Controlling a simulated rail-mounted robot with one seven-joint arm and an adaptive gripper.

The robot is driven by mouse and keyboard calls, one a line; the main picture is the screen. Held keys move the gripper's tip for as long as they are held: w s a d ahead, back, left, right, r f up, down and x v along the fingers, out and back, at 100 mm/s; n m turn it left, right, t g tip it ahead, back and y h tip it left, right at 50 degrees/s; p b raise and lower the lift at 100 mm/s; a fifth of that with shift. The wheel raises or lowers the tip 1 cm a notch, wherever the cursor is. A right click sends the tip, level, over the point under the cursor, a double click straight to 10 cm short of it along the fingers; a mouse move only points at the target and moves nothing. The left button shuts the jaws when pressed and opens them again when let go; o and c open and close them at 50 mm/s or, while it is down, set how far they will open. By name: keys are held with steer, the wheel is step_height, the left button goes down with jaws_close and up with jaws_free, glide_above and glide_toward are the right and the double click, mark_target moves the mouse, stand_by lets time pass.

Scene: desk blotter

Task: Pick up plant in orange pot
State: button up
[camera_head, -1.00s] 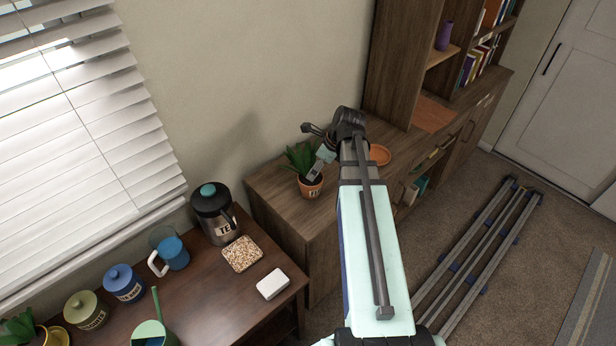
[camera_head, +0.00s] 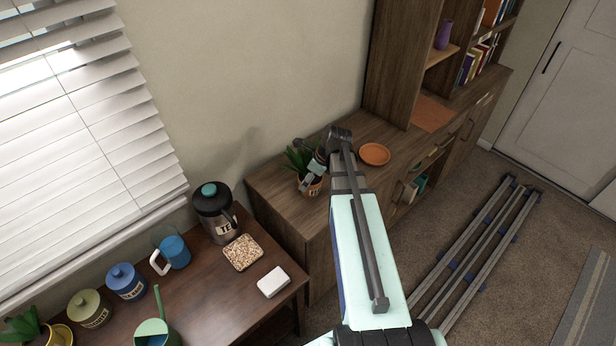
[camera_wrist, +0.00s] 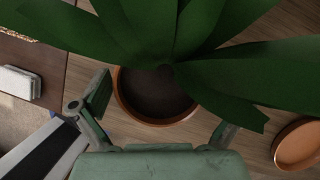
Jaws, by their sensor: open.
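The plant in the orange pot (camera_head: 311,190) stands upright on the wooden cabinet (camera_head: 275,195). Its long green leaves (camera_head: 296,157) lean to the left in the head view. In the wrist view the leaves (camera_wrist: 150,30) fill the upper part, and the pot's round rim and dark soil (camera_wrist: 155,95) lie between my fingers. My gripper (camera_wrist: 163,112) is open, with one finger to each side of the pot. In the head view my gripper (camera_head: 314,168) is over the pot and hides part of it. Whether the fingers touch the pot cannot be told.
An orange saucer (camera_head: 375,154) lies on the cabinet right of the pot. The wall (camera_head: 240,80) is behind the plant. Shelves rise at the right.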

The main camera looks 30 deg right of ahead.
steer(key=c, duration=1.3)
steer(key=shift+r, duration=0.1)
